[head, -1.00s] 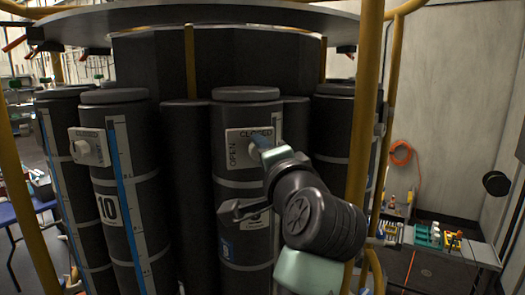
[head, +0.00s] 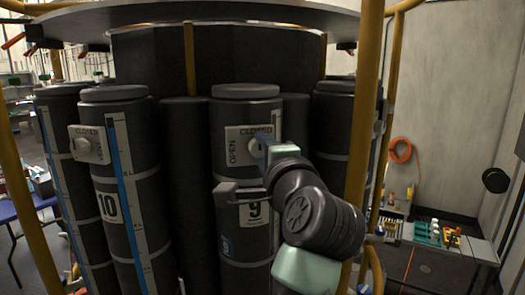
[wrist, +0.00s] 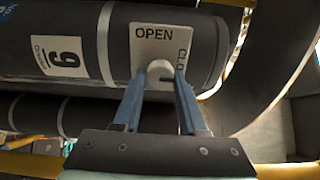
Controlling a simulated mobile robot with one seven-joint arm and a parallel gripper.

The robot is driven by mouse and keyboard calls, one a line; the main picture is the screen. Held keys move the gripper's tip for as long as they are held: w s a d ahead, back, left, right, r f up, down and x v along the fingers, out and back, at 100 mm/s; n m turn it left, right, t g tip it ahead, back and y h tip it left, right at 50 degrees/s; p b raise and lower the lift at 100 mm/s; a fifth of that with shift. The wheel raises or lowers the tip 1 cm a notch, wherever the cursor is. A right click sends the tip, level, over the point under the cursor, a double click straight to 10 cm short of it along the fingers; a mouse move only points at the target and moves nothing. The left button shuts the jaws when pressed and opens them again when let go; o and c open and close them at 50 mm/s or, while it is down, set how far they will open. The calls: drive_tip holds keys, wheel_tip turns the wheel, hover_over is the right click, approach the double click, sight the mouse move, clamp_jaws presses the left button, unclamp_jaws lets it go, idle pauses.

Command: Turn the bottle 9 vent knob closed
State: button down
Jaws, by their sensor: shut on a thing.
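Bottle 9 (head: 245,112) is a dark upright cylinder in the middle of the head view, with a "9" label (head: 255,212) below its vent plate. The plate (head: 237,133) reads CLOSED along the top and OPEN up the left side. The pale round vent knob (wrist: 160,70) sits on this plate. My gripper (wrist: 157,84) is shut on the knob, its two blue fingers on either side of it in the wrist view. In the head view, my gripper (head: 261,146) covers part of the knob. I cannot tell which mark the knob points to.
Bottle 10 (head: 125,175), with its own white knob (head: 83,145), stands to the left. A yellow post (head: 366,130) rises close to the right of my arm. A round dark plate (head: 220,22) overhangs the bottles. A bench with small items (head: 440,240) stands at the right.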

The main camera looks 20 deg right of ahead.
drive_tip(key=shift+c, duration=2.2)
unclamp_jaws()
drive_tip(key=shift+s, duration=0.1)
drive_tip(key=shift+s+f+b, duration=0.1)
drive_tip(key=shift+s+b, duration=0.2)
drive_tip(key=s+a+b, duration=0.1)
drive_tip(key=s+b, duration=0.4)
drive_tip(key=s, duration=0.7)
drive_tip(key=shift+a, duration=0.25)
drive_tip(key=s+a+r+n+t+y+b, duration=0.1)
drive_tip(key=s+a+r+n+t, duration=0.3)
drive_tip(key=a+n, duration=0.4)
drive_tip(key=s+a+r+n+t+y+b, duration=0.1)
drive_tip(key=s+a+r+n+t, duration=0.3)
drive_tip(key=a+n, duration=0.5)
drive_tip(key=r+n+t, duration=0.1)
drive_tip(key=n, duration=0.1)
drive_tip(key=shift+s+a+n, duration=0.15)
drive_tip(key=shift+a+n, duration=0.1)
drive_tip(key=shift+n, duration=0.05)
